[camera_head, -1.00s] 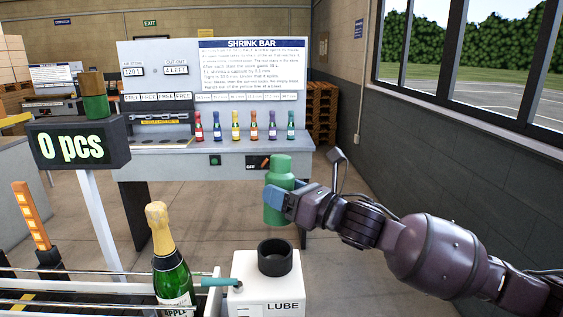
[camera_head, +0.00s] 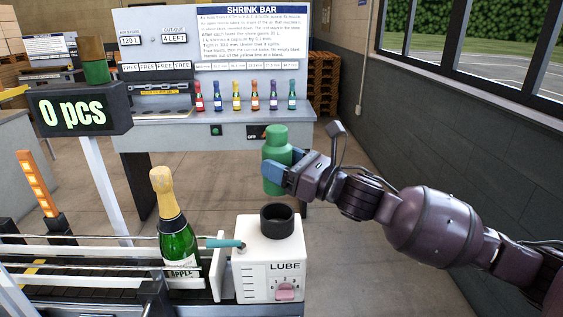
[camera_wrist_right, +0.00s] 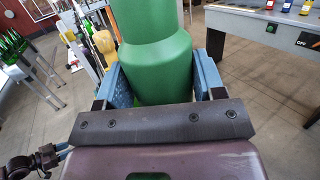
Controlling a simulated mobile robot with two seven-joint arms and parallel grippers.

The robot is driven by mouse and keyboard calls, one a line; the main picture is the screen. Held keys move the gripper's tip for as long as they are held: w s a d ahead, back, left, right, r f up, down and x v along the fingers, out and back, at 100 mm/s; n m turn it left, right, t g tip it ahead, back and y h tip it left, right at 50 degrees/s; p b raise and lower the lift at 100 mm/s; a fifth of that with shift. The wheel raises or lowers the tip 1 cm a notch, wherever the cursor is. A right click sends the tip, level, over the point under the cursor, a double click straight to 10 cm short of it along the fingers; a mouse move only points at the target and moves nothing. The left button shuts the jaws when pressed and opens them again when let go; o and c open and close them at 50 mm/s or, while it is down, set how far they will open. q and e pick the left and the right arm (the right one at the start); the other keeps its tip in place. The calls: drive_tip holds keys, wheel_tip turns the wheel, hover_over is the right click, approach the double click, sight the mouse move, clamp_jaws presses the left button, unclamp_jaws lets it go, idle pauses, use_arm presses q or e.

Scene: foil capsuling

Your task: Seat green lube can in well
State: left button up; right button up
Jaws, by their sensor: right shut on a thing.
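The green lube can (camera_head: 275,160) is upright in my right gripper (camera_head: 290,174), held in the air above the white lube box (camera_head: 255,255). In the right wrist view the can (camera_wrist_right: 157,65) sits between both blue fingers of the gripper (camera_wrist_right: 162,85). The well is the dark round collar (camera_head: 277,220) on top of the lube box; the can is above it and apart from it. The wrist view does not show the well.
A champagne bottle (camera_head: 174,230) with a gold top stands on the conveyor (camera_head: 100,263) left of the lube box. A teal nozzle (camera_head: 225,243) sticks out of the box toward it. The Shrink Bar bench (camera_head: 180,135) stands behind, with several small coloured bottles.

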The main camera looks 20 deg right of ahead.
sight(281, 192)
drive_tip(key=shift+f+b, duration=1.6)
drive_tip(key=shift+f, duration=0.95)
idle(0.4)
drive_tip(key=shift+f+b, duration=0.55)
drive_tip(key=shift+f, duration=0.4)
drive_tip(key=shift+f+b, duration=0.75)
drive_tip(key=shift+f, duration=0.4)
drive_tip(key=shift+f, duration=0.3)
drive_tip(key=shift+f+b, duration=0.25)
drive_tip(key=shift+b, duration=0.1)
